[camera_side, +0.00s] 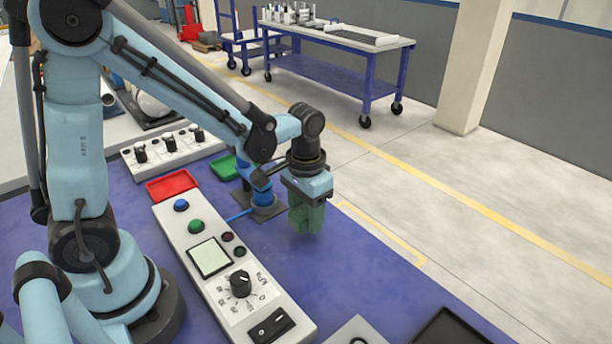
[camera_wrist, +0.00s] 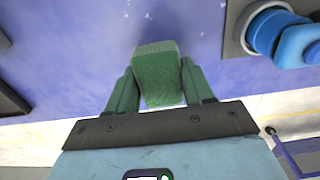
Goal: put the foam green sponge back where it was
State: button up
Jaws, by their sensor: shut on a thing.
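My gripper (camera_side: 306,212) hangs fingers down above the blue table, near its far edge. In the wrist view its two green fingers (camera_wrist: 159,88) are shut on a green sponge (camera_wrist: 158,75), which sits between them. In the side view the sponge blends with the green fingers, so I cannot tell its outline there. The sponge appears held above the table surface, with no contact visible. A green tray (camera_side: 224,168) lies on the table to the left of the gripper, partly hidden by my arm.
A red tray (camera_side: 172,186) lies left of the green one. A blue pipe fitting on a dark base (camera_side: 268,212) stands just left of my gripper; it also shows in the wrist view (camera_wrist: 265,32).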

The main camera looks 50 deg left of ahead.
aim_at(306, 224)
jog(key=shift+f, duration=1.5)
jog(key=shift+f, duration=0.1)
jog(key=o, duration=1)
notch_tip(306, 224, up, 12)
jog(key=shift+s+a+r+t, duration=0.1)
jog(key=shift+s+r+t, duration=0.2)
jog(key=shift+s+a+r+t, duration=0.2)
jog(key=shift+s+a+t, duration=0.15)
jog(key=shift+s+t, duration=0.6)
jog(key=shift+s+a+r+t, duration=0.15)
jog(key=shift+s+a+t, duration=0.3)
jog(key=shift+t, duration=0.8)
jog(key=shift+s+a+r+t, duration=0.2)
jog(key=shift+s+a+t, duration=0.1)
jog(key=shift+s+t, duration=0.65)
